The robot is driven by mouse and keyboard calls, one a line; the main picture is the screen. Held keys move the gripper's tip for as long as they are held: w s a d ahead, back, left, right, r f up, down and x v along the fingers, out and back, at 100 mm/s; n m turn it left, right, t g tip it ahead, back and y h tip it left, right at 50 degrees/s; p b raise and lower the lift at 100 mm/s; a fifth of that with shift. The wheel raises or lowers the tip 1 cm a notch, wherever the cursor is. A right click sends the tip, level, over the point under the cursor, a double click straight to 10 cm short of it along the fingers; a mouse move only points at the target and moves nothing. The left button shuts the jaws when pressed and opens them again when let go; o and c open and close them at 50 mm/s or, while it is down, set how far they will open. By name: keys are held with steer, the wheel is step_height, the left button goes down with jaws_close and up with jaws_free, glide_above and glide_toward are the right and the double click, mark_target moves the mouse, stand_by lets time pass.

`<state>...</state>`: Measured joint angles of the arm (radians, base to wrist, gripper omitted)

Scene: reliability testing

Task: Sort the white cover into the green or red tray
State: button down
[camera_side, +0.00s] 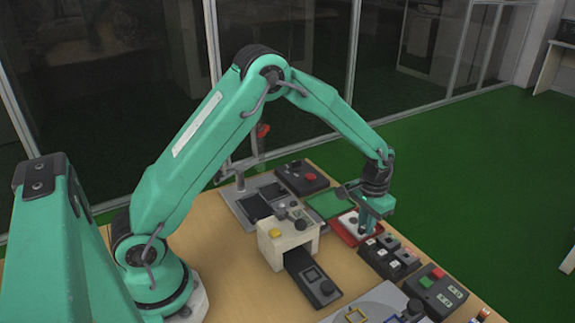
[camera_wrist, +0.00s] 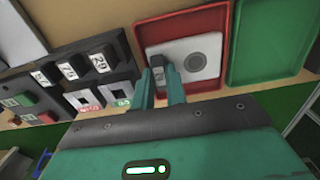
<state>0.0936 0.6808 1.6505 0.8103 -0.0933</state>
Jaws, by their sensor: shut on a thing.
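The white cover (camera_wrist: 205,48), a flat plate with a grey round mark, lies in or just over the red tray (camera_wrist: 152,33); I cannot tell whether it touches the floor. In the side view the cover (camera_side: 347,221) shows inside the red tray (camera_side: 341,236). My gripper (camera_wrist: 160,80) is low over the tray, its two fingers shut at the cover's near left edge with a small dark grey part between them. In the side view my gripper (camera_side: 364,226) points down. The green tray (camera_wrist: 270,40) is empty beside the red one, also seen in the side view (camera_side: 325,204).
A dark panel of numbered blocks (camera_wrist: 90,62) stands close left of the red tray. The table edge runs close behind the trays.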

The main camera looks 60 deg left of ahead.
steer(key=shift+f, duration=0.1)
stand_by(0.3)
steer(key=c, duration=1.3)
jaws_free()
steer(key=shift+c, duration=0.2)
steer(key=shift+r, duration=0.2)
steer(key=shift+r, duration=2.8)
steer(key=shift+r, duration=0.1)
